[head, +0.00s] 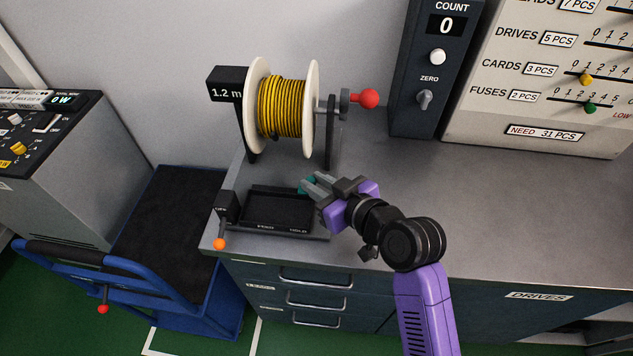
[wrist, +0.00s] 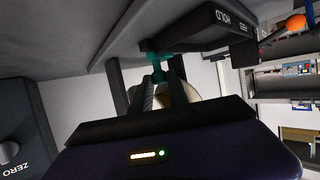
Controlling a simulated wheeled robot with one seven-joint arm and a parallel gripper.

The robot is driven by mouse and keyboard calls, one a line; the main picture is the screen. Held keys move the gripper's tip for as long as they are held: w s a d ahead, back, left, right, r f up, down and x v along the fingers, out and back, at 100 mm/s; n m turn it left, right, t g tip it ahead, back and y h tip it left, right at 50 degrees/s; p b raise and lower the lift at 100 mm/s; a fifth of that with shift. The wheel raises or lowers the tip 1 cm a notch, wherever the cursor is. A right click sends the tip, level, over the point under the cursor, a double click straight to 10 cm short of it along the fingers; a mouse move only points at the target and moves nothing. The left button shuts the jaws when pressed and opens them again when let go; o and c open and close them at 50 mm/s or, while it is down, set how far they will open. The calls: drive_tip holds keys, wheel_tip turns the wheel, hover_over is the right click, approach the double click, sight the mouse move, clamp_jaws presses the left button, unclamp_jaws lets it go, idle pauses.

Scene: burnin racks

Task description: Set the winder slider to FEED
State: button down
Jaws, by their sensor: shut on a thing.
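The winder slider's teal knob (head: 307,184) is at the back right corner of a low black tray-like unit (head: 277,208) on the grey bench. The unit's front edge bears two small labels. In the wrist view one label reads HOLD, and the other, toward the orange ball, appears to read FEED. The teal knob (wrist: 157,66) is at the HOLD side. My gripper (head: 311,187) is shut on the knob, reaching in from the right. The fingers partly hide the knob.
A yellow wire spool (head: 285,108) with a red crank knob (head: 369,98) stands behind the unit. An orange-tipped lever (head: 219,243) is at its left front. A COUNT box (head: 428,70) stands at the back. The bench is clear to the right.

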sight(282, 193)
idle(0.3)
drive_tip(key=a, duration=0.7)
drive_tip(key=shift+a+r, duration=0.1)
drive_tip(key=shift+a, duration=0.1)
drive_tip(key=c, duration=1.3)
unclamp_jaws()
drive_tip(key=shift+w+a, duration=0.1)
drive_tip(key=v, duration=0.6)
drive_tip(key=shift+s+d+b, duration=0.25)
drive_tip(key=shift+b, duration=0.05)
drive_tip(key=shift+s+d+r, duration=0.25)
drive_tip(key=shift+s+d, duration=0.1)
drive_tip(key=shift+s, duration=0.05)
drive_tip(key=shift+r, duration=0.1)
